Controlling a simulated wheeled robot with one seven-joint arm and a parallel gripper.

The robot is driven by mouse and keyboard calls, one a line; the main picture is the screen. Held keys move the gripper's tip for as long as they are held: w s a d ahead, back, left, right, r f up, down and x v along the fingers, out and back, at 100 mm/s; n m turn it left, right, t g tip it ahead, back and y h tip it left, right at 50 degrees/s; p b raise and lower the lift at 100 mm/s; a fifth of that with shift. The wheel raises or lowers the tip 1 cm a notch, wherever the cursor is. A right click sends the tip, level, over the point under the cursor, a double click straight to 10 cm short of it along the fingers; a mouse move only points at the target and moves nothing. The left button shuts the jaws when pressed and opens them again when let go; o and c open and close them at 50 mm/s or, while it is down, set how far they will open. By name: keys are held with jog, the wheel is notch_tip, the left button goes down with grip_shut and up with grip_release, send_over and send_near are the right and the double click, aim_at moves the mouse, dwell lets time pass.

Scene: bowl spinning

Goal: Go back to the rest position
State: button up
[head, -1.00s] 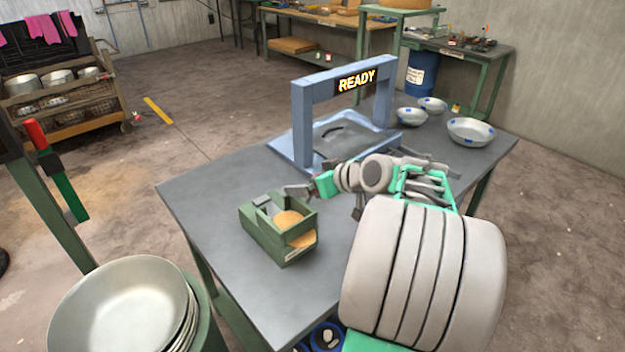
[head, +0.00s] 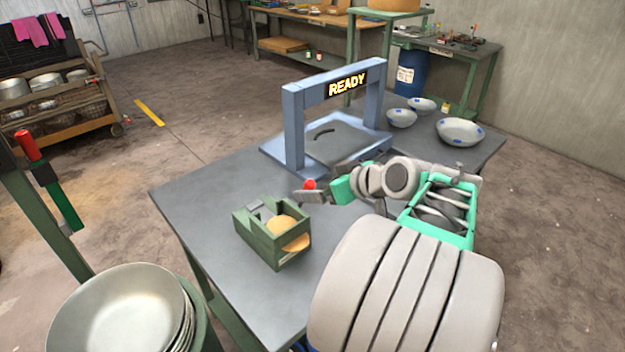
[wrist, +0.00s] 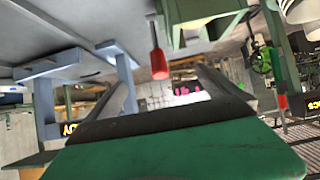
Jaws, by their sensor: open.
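My gripper (head: 308,196) is above the grey table, behind and right of the green box and in front of the blue frame. In the wrist view, the two fingers of my gripper (wrist: 165,84) stand apart with nothing held between them. A red-tipped piece (head: 310,184) shows right by the gripper. A red handle-like piece (wrist: 158,64) also shows beyond the fingers in the wrist view; I cannot tell what it belongs to. My forearm hides part of the table's right side.
The blue frame (head: 294,140) shows a READY sign. A green box (head: 262,245) holding tan discs stands on the table (head: 200,192). Bowls with blue patches (head: 460,131) sit at the back right. Stacked metal bowls (head: 118,310) stand at the lower left. The table's left part is clear.

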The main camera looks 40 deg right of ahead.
jog(key=shift+v, duration=1.1)
jog(key=s+d+f+m+g, duration=0.1)
jog(key=s+f+m+g, duration=0.1)
jog(key=s+f+m, duration=0.1)
jog(key=s+d+f+m+g+h, duration=0.1)
jog(key=s+f+m+g, duration=0.1)
jog(key=s+f, duration=0.3)
jog(key=s+d+f+m+g, duration=0.1)
jog(key=s+f+m+g, duration=0.1)
jog(key=s+f+m, duration=0.2)
jog(key=shift+s+d+f+h, duration=0.1)
jog(key=shift+d+f+h, duration=0.2)
jog(key=shift+f, duration=0.05)
jog(key=s+a+m+g+p, duration=0.2)
jog(key=s+a+g, duration=0.2)
jog(key=s+a, duration=0.15)
jog(key=w+a+r+n, duration=0.2)
jog(key=w+a+n, duration=0.1)
jog(key=a, duration=0.4)
jog(key=w+a+r+n+t+p, duration=0.1)
jog(key=w+a+r+n, duration=0.1)
jog(key=a, duration=0.5)
jog(key=w+a+r+n+t+p, duration=0.1)
jog(key=w+a+r+n, duration=0.2)
jog(key=a, duration=0.4)
jog(key=shift+w+a+n, duration=0.2)
jog(key=shift+w+n, duration=0.5)
jog(key=shift+n, duration=0.1)
